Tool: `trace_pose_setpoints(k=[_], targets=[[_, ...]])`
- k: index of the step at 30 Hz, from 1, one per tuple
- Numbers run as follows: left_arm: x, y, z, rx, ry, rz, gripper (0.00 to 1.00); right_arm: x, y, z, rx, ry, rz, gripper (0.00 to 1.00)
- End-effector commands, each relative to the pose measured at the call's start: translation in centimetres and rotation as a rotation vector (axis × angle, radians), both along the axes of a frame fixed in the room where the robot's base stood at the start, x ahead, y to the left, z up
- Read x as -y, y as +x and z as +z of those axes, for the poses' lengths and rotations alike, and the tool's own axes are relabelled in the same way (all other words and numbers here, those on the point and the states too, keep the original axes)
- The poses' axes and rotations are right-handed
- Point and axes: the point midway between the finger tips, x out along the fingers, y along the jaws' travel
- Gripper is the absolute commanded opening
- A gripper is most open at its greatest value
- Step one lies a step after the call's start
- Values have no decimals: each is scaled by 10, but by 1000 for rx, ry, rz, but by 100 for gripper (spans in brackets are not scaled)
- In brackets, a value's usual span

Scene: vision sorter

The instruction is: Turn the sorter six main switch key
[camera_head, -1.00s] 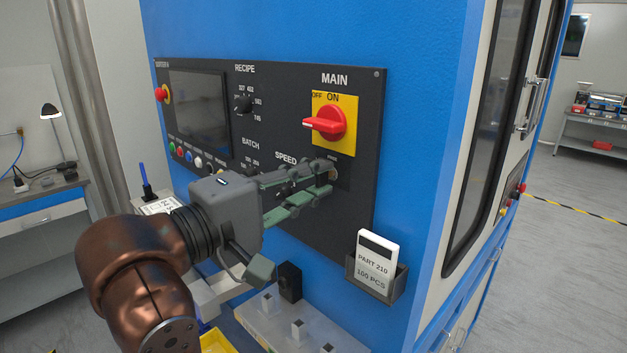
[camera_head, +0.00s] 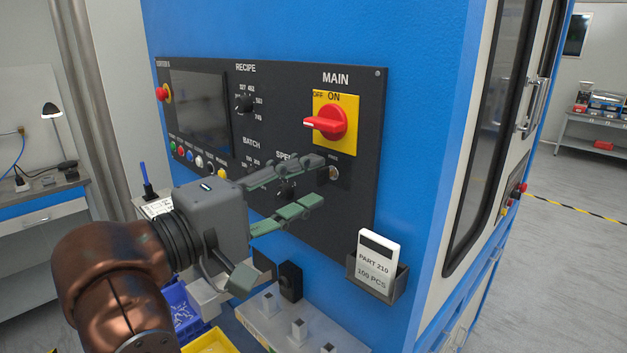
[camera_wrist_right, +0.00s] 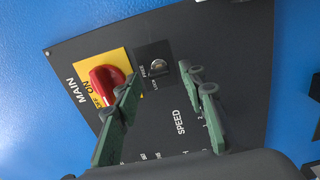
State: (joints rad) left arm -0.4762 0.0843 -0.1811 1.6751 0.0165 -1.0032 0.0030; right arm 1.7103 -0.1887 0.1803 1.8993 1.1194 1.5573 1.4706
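The dark panel (camera_head: 340,220) on the blue cabinet carries the MAIN switch (camera_head: 325,123), a red handle on a yellow plate. Its white-marked end points left. Below it is a small round silver keyed lock (camera_head: 334,173), which also shows in the right wrist view (camera_wrist_right: 158,67) on a black plate; whether a key sits in it is too small to tell. My right gripper (camera_head: 316,180) is open and empty, its green fingers apart just left of the lock. In the wrist view the lock lies between and beyond the fingertips (camera_wrist_right: 157,82). My left gripper is out of view.
A card holder (camera_head: 377,283) with a white PART 210 card juts out at the panel's lower right. The SPEED dial (camera_head: 286,188) sits behind my fingers. A grey fixture with pegs (camera_head: 262,322), a yellow bin (camera_head: 207,343) and a blue bin (camera_head: 180,308) lie below.

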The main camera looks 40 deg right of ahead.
Motion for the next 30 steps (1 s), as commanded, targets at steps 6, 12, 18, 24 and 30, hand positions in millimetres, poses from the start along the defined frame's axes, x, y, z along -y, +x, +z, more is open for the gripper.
trace_pose_setpoints(k=[6, 12, 18, 24, 30], targets=[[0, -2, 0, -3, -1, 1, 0, -48, -3, 1, -1, -3, 5, 38], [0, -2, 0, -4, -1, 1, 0, -82, -6, 1, -1, -2, 2, 38], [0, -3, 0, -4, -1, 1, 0, -98, -7, 0, 1, -1, 2, 38], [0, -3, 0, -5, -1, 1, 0, -100, -8, 0, 1, -1, 1, 38], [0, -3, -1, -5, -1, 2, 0, -99, -8, 0, 1, -1, 1, 38]])
